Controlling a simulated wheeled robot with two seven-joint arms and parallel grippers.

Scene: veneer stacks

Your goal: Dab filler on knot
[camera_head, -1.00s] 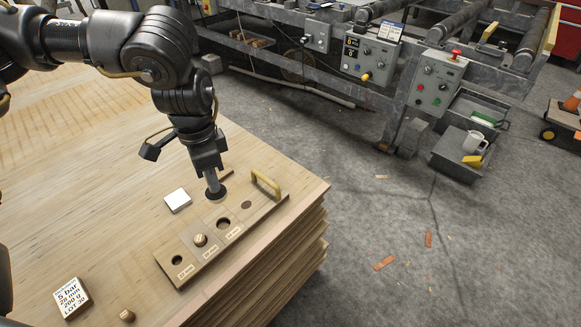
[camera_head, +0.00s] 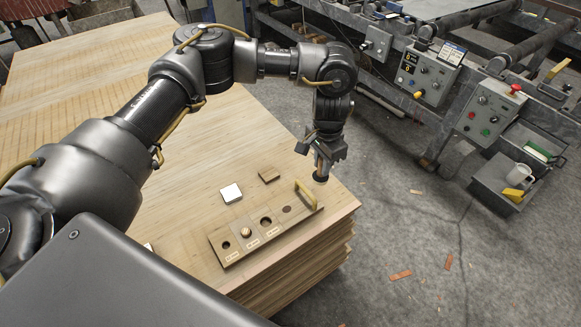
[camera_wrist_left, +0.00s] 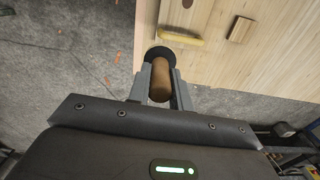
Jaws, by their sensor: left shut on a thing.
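My left gripper (camera_head: 322,160) is shut on a brown cylindrical handle (camera_wrist_left: 162,82) with a round black pad (camera_wrist_left: 158,52) at its end. In the head view the black pad (camera_head: 321,178) hangs just beyond the yellow grip of a wooden board, near the right edge of the veneer stack (camera_head: 170,150). The board (camera_head: 240,252) has round openings, a light wooden plug (camera_head: 246,231) and a dark round spot (camera_head: 286,209). I cannot tell whether that spot is a knot or a recess. No knot or filler can be made out for sure. My right gripper is not in view.
The yellow grip (camera_head: 305,193) stands up from the board's right end. A white square (camera_head: 231,193) and a small wooden block (camera_head: 269,174) lie behind the board. The stack's edge drops to the grey floor (camera_head: 420,240). Machinery (camera_head: 430,75) stands at the back right.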

